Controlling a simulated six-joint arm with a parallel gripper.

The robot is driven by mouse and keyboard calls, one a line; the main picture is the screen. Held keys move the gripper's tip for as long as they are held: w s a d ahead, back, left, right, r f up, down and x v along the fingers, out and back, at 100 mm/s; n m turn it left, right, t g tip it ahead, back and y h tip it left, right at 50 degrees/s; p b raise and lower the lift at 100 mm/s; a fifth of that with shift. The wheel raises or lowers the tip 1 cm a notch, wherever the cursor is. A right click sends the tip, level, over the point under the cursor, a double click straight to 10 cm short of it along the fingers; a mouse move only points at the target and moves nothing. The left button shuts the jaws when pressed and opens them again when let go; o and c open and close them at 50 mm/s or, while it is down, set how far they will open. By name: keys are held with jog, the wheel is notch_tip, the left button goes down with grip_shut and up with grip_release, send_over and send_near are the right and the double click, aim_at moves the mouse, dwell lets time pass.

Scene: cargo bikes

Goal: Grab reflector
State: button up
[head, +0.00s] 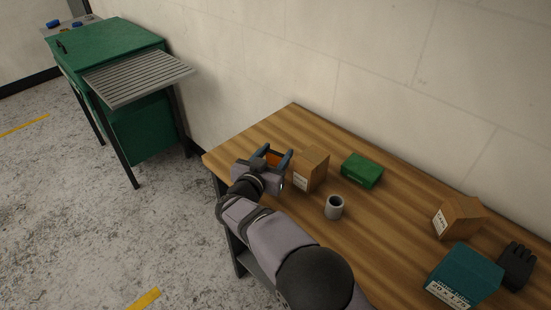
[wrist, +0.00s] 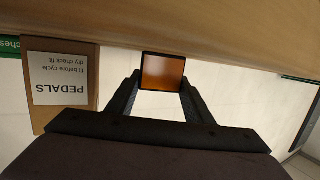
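The reflector is a small amber-orange rectangle with a dark border (wrist: 163,72). In the wrist view it sits upright between my fingertips, near the table's surface. In the head view it shows as a patch of orange (head: 273,158) between the fingers. My gripper (head: 275,155) is at the table's far left end, its two dark fingers spread about as wide as the reflector. In the wrist view the gripper (wrist: 162,78) has one fingertip at each side edge of the reflector. I cannot tell whether the fingers press on it.
A cardboard pedals box (head: 311,169) stands close beside my gripper, and shows at left in the wrist view (wrist: 62,85). A green box (head: 362,170) and a grey cup (head: 334,207) are nearby. Another carton (head: 458,217), a teal box (head: 464,276) and a black item (head: 517,265) lie at right.

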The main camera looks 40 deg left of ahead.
aim_at(276, 152)
dwell(0.3)
notch_tip(276, 152, up, 10)
dwell(0.6)
jog(key=shift+w, duration=0.1)
